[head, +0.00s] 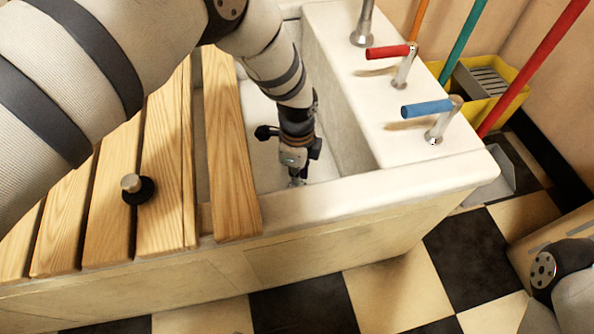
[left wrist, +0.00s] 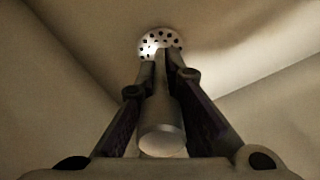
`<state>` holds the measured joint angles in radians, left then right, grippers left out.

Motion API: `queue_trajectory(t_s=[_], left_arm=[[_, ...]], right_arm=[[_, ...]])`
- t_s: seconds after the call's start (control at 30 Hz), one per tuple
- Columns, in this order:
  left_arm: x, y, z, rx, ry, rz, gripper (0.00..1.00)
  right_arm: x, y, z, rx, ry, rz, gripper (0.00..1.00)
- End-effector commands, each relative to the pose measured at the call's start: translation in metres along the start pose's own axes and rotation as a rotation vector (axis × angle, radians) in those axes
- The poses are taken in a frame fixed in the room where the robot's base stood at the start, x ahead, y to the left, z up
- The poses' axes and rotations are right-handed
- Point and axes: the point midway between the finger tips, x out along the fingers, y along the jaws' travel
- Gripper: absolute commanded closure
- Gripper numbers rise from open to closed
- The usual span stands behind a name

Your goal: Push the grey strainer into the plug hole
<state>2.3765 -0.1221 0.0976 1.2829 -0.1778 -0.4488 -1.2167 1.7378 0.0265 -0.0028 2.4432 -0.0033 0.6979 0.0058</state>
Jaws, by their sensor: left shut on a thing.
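My left gripper (head: 297,181) reaches down into the white basin (head: 340,115), close to its front wall. In the left wrist view its two dark fingers (left wrist: 161,75) are shut on the grey post of the strainer (left wrist: 161,118). A pale perforated disc (left wrist: 146,46) with dark holes shows beyond the fingertips, at the far end of the post. It appears to be the strainer's lower part, near the basin floor. The plug hole is not visible, so I cannot tell whether the strainer sits in it. My right gripper is out of view.
A slatted wooden board (head: 230,150) covers the basin's left side, with a black plug (head: 146,192) on it. A red-handled tap (head: 388,52) and a blue-handled tap (head: 427,108) stand on the right ledge. A yellow bucket (head: 512,92) stands behind.

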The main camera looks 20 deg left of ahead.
Motion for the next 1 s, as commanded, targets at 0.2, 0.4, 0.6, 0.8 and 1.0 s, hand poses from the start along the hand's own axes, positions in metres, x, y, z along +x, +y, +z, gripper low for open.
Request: queue_trajectory(t_s=[0.2, 0.4, 0.6, 0.8, 1.0], left_arm=[[0.000, 0.000, 0.000, 0.000, 0.000, 0.001, 1.00], [0.000, 0.000, 0.000, 0.000, 0.000, 0.000, 1.00], [0.000, 0.000, 0.000, 0.000, 0.000, 0.000, 0.69], [0.000, 0.000, 0.000, 0.000, 0.000, 0.000, 0.69], [-0.021, -0.002, 0.000, 0.000, 0.000, -0.004, 0.69]], right_arm=[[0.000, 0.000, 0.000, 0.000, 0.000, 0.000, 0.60], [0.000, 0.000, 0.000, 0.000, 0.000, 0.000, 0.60], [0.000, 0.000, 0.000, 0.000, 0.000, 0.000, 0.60], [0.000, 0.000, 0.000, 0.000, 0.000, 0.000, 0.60], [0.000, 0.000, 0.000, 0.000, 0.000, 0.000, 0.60]])
